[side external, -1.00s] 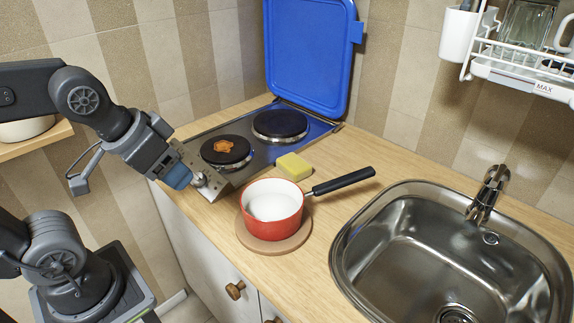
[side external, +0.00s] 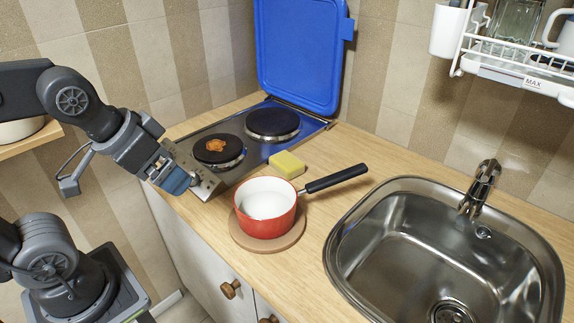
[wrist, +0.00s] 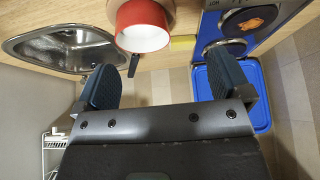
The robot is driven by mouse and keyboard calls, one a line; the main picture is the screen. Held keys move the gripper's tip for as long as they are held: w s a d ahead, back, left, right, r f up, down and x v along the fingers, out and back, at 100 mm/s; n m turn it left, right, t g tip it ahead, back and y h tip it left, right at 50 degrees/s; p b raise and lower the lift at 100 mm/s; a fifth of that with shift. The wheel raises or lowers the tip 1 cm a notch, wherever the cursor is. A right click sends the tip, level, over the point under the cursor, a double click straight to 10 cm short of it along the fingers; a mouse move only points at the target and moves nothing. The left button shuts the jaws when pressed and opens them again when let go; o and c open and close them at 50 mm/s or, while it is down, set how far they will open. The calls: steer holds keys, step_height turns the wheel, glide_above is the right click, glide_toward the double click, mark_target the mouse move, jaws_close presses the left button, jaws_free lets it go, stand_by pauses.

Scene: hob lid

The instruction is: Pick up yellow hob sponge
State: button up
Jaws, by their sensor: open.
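The yellow sponge (side external: 287,164) lies on the wooden worktop, between the hob and the red pot. In the wrist view the sponge (wrist: 183,42) shows as a small yellow strip beside the pot. My gripper (side external: 188,182) is at the front left corner of the hob, left of the sponge and apart from it. In the wrist view its two blue-grey fingers stand wide apart (wrist: 168,85) with nothing between them.
A red pot (side external: 253,217) with a black handle (side external: 337,178) stands on a round wooden board (side external: 238,236), close in front of the sponge. The hob (side external: 231,174) has an orange-brown patch (side external: 216,145) on one plate. Its blue lid (side external: 300,55) stands open. A sink (side external: 420,195) is at right.

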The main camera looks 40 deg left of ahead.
steer(key=w+r+n+g, duration=0.1)
steer(key=w+r+n, duration=0.2)
steer(key=w, duration=0.4)
steer(key=n+g, duration=0.5)
steer(key=n, duration=0.9)
glide_above(287, 160)
step_height(287, 160, down, 9)
steer(key=shift+m, duration=0.3)
step_height(287, 160, down, 13)
steer(key=shift+a+f, duration=0.1)
steer(key=c, duration=1)
